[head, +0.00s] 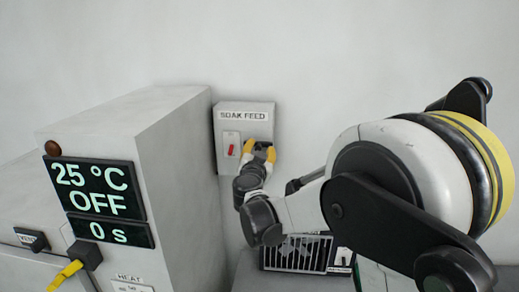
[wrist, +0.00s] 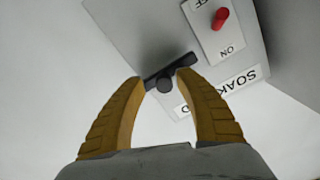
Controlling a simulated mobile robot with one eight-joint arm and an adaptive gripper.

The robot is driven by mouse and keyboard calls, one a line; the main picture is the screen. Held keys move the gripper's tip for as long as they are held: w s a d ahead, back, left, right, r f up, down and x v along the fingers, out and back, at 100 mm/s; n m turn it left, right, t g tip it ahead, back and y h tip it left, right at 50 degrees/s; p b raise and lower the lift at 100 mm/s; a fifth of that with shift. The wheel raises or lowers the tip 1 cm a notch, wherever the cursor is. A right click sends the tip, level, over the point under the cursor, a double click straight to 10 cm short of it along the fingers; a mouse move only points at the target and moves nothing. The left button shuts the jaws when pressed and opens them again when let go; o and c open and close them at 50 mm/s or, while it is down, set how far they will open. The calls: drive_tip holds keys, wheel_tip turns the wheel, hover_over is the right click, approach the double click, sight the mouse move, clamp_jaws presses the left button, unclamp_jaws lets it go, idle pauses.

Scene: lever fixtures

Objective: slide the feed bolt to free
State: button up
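The grey SOAK FEED box (head: 228,162) is on the back wall, and its face also shows turned over in the wrist view (wrist: 270,42). The feed bolt (wrist: 165,83), a dark bar with a round knob, shows in the wrist view at the box's edge. In the head view my gripper hides it. My gripper (head: 260,148) is at the right side of the box. In the wrist view its yellow fingers (wrist: 163,78) are apart, with the knob between the tips and gaps beside it. I cannot tell whether a finger touches the bar.
A red switch (wrist: 221,18) sits on a white plate marked ON and OFF on the box face. A large grey machine (head: 170,150) with a display reading 25 °C OFF stands at the left. A dark grille unit (head: 297,252) is below my arm. The wall above is clear.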

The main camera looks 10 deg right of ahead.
drive_tip(key=shift+a, duration=0.1)
drive_tip(key=shift+s+a, duration=0.1)
drive_tip(key=v, duration=1.1)
drive_tip(key=shift+s, duration=0.4)
